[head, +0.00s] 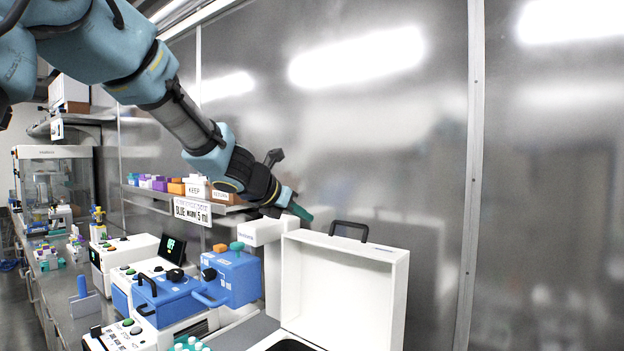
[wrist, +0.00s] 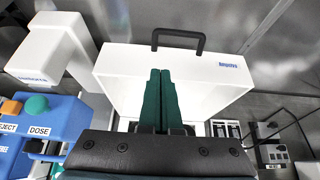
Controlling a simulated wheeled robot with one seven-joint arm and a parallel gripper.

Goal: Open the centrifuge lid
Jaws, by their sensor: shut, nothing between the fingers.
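The centrifuge lid (head: 345,290) is a white, box-like cover standing raised and upright, with its hollow inside facing my head camera. A black handle (head: 349,230) is on its top edge. The dark opening of the centrifuge (head: 290,345) shows below it, mostly cut off by the picture edge. My gripper (head: 303,212) is above and behind the lid's top left corner. In the wrist view, the two green fingers (wrist: 160,75) are together and empty, in front of the white lid (wrist: 205,85), with the handle (wrist: 178,40) beyond the tips. I cannot tell whether they touch the lid.
A white block-shaped device (head: 268,232) stands just left of the lid. Blue dosing units (head: 232,275) with knobs crowd the bench further left. A shelf with boxes (head: 198,187) runs along the metal wall behind.

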